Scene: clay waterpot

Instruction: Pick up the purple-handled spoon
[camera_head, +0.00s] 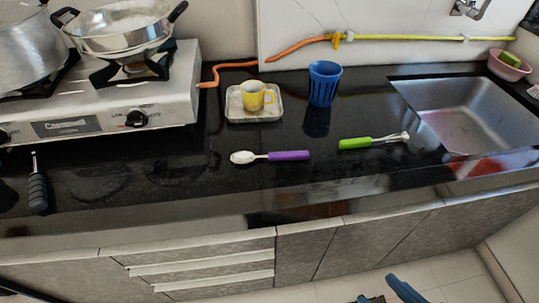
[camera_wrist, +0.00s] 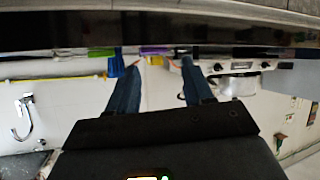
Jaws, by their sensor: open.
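The spoon with a purple handle (camera_head: 288,155) lies flat on the black counter near its front edge. Its pale bowl points left and its handle points right. In the wrist view, which is upside down, a thin purple strip of the handle (camera_wrist: 155,49) shows at the counter edge, beyond the fingertips. My gripper (camera_head: 379,288) shows only partly at the bottom right of the head view, in front of the cabinets and well apart from the spoon. In the wrist view its two blue fingers (camera_wrist: 160,66) are spread apart with nothing between them.
A green-handled utensil (camera_head: 358,142) lies right of the spoon. A stove (camera_head: 100,112) is left, a sink (camera_head: 465,110) right. A dark-handled tool (camera_head: 38,190) lies front left.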

